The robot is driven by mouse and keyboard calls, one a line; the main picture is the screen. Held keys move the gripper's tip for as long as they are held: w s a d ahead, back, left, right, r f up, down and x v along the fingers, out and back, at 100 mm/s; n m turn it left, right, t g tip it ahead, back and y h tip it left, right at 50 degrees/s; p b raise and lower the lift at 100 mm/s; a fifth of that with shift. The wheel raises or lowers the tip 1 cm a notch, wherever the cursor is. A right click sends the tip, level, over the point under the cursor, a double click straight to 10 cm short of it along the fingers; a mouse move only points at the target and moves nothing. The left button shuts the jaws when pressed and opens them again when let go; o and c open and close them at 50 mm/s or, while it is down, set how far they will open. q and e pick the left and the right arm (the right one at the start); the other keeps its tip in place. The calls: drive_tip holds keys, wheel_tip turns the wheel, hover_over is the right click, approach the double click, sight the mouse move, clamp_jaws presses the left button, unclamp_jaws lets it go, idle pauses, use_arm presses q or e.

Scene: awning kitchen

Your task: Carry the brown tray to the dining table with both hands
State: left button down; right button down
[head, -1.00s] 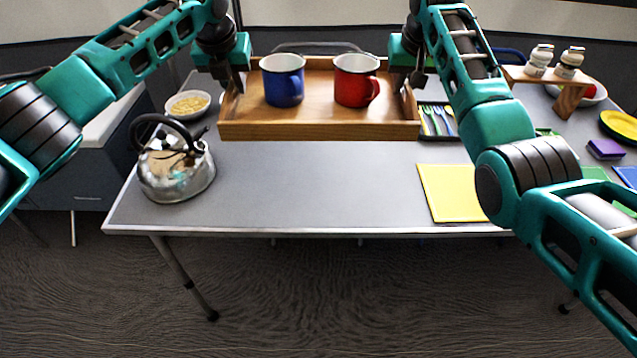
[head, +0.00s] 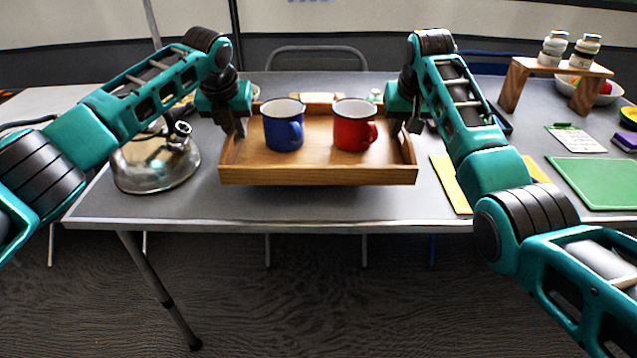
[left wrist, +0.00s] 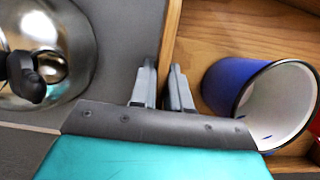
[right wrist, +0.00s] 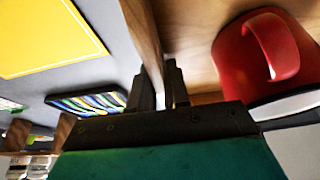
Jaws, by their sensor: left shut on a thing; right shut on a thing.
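The brown tray (head: 318,174) is held level over the grey dining table (head: 290,208); whether its underside touches the table I cannot tell. A blue mug (head: 283,128) and a red mug (head: 352,128) stand upright in it. My left gripper (head: 240,128) is shut on the tray's left wall, seen between the fingers in the left wrist view (left wrist: 166,90). My right gripper (head: 402,124) is shut on the right wall, which also shows in the right wrist view (right wrist: 145,40).
A steel kettle (head: 155,165) stands left of the tray, near my left arm. A yellow mat (head: 450,182) lies to the right, partly behind my right arm. Farther right are a green mat (head: 600,182) and a wooden stand (head: 560,68) with two shakers. The table's front strip is clear.

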sight(239, 149)
use_arm(q)
drive_tip(key=shift+a+f, duration=0.1)
drive_tip(key=shift+f, duration=0.3)
use_arm(e)
drive_tip(key=shift+d+f, duration=0.1)
drive_tip(key=shift+f, duration=0.3)
use_arm(q)
drive_tip(key=shift+f+b, duration=0.15)
drive_tip(key=shift+b, duration=0.15)
use_arm(e)
drive_tip(key=shift+f, duration=0.1)
